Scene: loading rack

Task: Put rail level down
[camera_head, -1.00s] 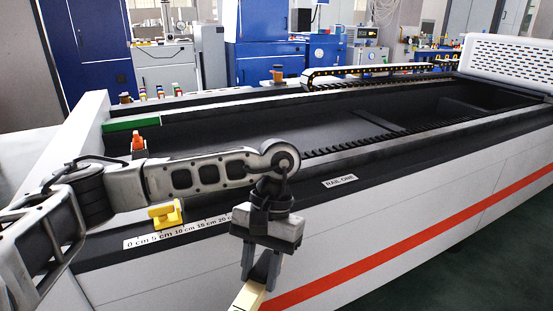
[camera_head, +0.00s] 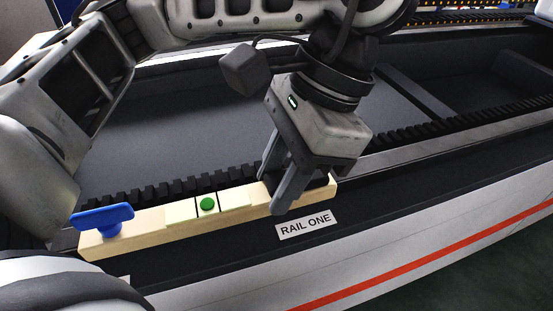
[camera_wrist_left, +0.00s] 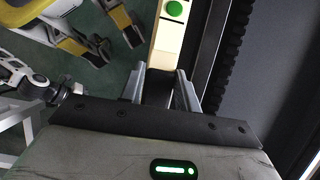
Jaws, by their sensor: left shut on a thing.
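The rail level is a pale wooden bar (camera_head: 150,226) with a green bubble (camera_head: 207,204) in its middle and a blue knob (camera_head: 103,219) at its left end. My left gripper (camera_head: 291,192) is shut on the bar near its right end. The bar lies lengthwise along the dark rail top, just above the RAIL ONE label (camera_head: 305,224). I cannot tell whether its underside touches the rail. In the left wrist view the bar (camera_wrist_left: 167,40) runs up from between the fingers (camera_wrist_left: 163,92). My right gripper cannot be made out.
A black toothed strip (camera_head: 410,133) runs behind the bar. Beyond it is the deep grey bed (camera_head: 170,150) with a dark crossbar (camera_head: 420,92). The white side with an orange stripe (camera_head: 420,253) drops to the floor in front. The rail top right of the gripper is clear.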

